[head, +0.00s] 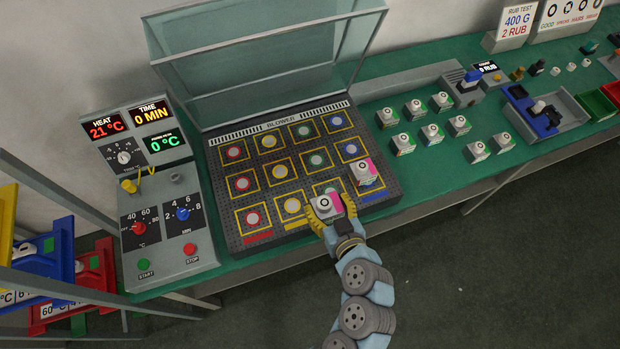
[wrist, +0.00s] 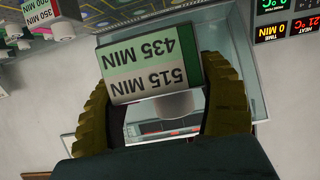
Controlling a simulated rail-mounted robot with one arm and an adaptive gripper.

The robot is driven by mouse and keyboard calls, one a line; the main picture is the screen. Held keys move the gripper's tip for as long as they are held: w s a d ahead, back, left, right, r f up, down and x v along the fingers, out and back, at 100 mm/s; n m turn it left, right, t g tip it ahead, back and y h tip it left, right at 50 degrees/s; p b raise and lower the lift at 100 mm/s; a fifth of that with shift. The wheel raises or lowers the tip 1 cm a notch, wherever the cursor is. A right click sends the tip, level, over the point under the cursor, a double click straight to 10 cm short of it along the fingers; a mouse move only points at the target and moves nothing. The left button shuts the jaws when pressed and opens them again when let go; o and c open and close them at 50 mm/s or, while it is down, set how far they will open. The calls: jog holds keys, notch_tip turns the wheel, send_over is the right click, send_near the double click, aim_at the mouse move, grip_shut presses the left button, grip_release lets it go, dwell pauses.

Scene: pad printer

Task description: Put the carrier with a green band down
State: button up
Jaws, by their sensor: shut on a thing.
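In the wrist view the held carrier (wrist: 153,70) sits between the yellow fingers, showing a green band and the lines "515 MIN" and "435 MIN". It is over the front edge of the blower plate (head: 244,240), by the front spot of the green column, which it partly covers. I cannot tell whether it touches the plate.
Another white carrier with pink (head: 364,173) stands close by at the right, on the front blue spot. The blower's clear lid (head: 260,50) is raised behind. A control panel (head: 165,225) stands left. Several carriers (head: 432,132) stand on the green bench at right.

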jog(key=w+f, duration=0.2)
jog(key=w, duration=0.1)
jog(key=w+a+f+p, duration=0.1)
jog(key=w+f, duration=0.1)
jog(key=w, duration=0.1)
jog(key=w+f, duration=0.3)
jog(key=w, duration=0.1)
jog(key=shift+w+a+p, duration=0.1)
jog(key=shift+a+p, duration=0.25)
jog(key=shift+a, duration=0.05)
jog(key=shift+w+f, duration=0.45)
jog(key=shift+f, duration=0.15)
jog(key=shift+w+a+f, duration=0.15)
jog(key=shift+w+f, duration=0.1)
jog(key=shift+f, duration=1.7)
jog(key=shift+f, duration=0.15)
jog(key=o, duration=1.2)
